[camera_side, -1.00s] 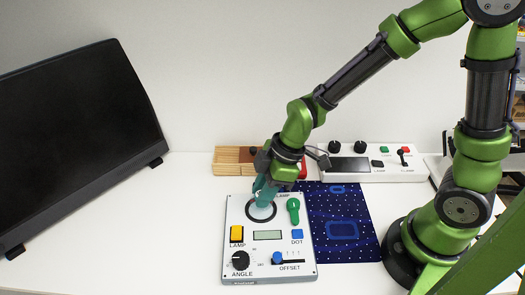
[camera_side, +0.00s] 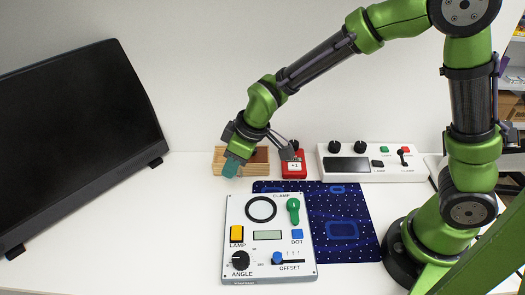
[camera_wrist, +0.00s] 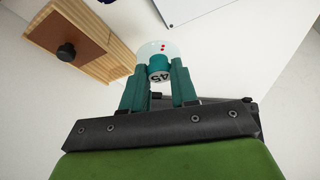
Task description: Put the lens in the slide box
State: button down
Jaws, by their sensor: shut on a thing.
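The lens (camera_wrist: 158,49) is a pale, clear disc with small red dots and a tab marked 45. My gripper (camera_wrist: 159,72) is shut on that tab, with a teal finger on each side, and the disc extends beyond the fingertips. In the side view my gripper (camera_side: 230,168) is at the front left of the slide box; I cannot make out the lens there. The slide box (camera_side: 255,170) is light wood with a brown panel. In the wrist view the slide box (camera_wrist: 97,33) is at upper left, apart from the lens, its brown panel bearing a dark knob.
A white panel (camera_side: 268,219) with a black ring, knobs and a green lever lies in front, partly on a blue mat (camera_side: 350,205). A red block (camera_side: 293,170) stands right of the box, then a white control unit (camera_side: 400,175). A black screen (camera_side: 75,140) stands left.

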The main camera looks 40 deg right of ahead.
jog(key=w+d+r+m+g+h, duration=0.15)
jog(key=w+d+m+h, duration=0.4)
jog(key=w+m, duration=0.8)
jog(key=s+f+m, duration=0.1)
jog(key=f, duration=0.2)
jog(key=s+f+m, duration=0.1)
jog(key=f, duration=0.2)
jog(key=s+f+m, duration=0.1)
jog(key=f, duration=0.1)
jog(key=shift+s+a+f+m+h, duration=0.1)
jog(key=shift+s+f+m+h, duration=0.2)
jog(key=shift+f, duration=0.1)
